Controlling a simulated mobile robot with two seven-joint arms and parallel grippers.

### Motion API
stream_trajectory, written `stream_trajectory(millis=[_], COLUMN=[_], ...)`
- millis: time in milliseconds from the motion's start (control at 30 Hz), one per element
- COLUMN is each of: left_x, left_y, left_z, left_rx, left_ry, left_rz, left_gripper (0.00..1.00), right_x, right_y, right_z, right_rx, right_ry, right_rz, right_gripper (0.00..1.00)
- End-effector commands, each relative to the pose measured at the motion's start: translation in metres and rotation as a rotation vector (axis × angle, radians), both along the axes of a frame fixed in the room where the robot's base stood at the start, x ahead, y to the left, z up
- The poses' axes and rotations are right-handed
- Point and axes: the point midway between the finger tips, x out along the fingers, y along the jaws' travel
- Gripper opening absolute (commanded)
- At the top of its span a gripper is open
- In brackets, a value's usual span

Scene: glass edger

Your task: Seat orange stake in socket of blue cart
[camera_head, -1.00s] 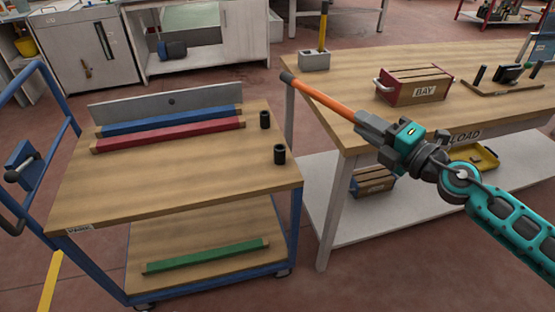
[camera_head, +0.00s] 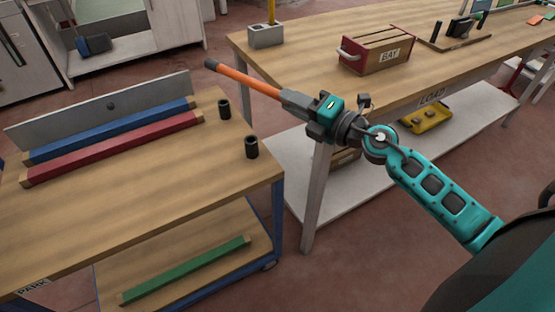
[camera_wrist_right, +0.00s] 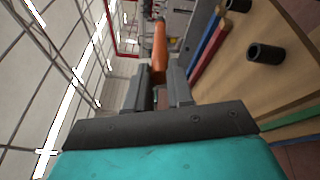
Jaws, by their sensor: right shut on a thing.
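The orange stake (camera_head: 250,82) has a dark cap at its far end and points up and left in the head view. My right gripper (camera_head: 291,99) is shut on its near end and holds it in the air, near the gap between cart and workbench. The stake also shows between the fingers in the right wrist view (camera_wrist_right: 160,50). The blue cart (camera_head: 110,215) has a wooden top with two black sockets at its right edge, the far socket (camera_head: 224,109) and the near socket (camera_head: 251,147). Both look empty, and the stake is apart from them. My left gripper is out of view.
A blue bar (camera_head: 110,130) and a red bar (camera_head: 115,148) lie on the cart before a grey upright plate (camera_head: 100,108). A green bar (camera_head: 185,270) lies on its lower shelf. The workbench (camera_head: 320,75) holds a grey block (camera_head: 266,36) and a red-ended crate (camera_head: 377,52).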

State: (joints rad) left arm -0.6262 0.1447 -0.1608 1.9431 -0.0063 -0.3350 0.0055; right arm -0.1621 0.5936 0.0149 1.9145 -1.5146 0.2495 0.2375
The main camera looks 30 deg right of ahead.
Motion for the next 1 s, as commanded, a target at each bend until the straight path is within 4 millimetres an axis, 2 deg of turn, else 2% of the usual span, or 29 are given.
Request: stream_trajectory(millis=[33,133,400,500,667,900,1000], left_x=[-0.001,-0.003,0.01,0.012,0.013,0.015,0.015], left_y=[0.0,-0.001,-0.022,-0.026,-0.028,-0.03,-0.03], left_z=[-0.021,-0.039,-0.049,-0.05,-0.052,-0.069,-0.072], left_rx=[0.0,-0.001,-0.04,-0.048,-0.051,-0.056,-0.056], left_ry=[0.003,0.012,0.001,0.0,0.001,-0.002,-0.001], left_rz=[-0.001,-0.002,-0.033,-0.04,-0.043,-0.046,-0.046], left_gripper=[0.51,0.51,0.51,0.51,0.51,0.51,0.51], right_x=[0.0,0.0,0.0,0.0,0.0,0.001,0.0], right_y=[0.0,0.0,0.0,0.0,0.0,0.0,0.0], right_z=[-0.022,-0.044,-0.103,-0.116,-0.126,-0.162,-0.166], right_rx=[0.004,0.005,0.006,0.004,0.002,0.002,0.003], right_ry=[0.0,0.0,-0.001,-0.001,-0.002,-0.001,-0.002], right_rz=[-0.003,-0.003,-0.002,-0.001,-0.001,-0.002,-0.001], right_gripper=[0.0,0.0,0.0,0.0,0.0,0.0,0.0])
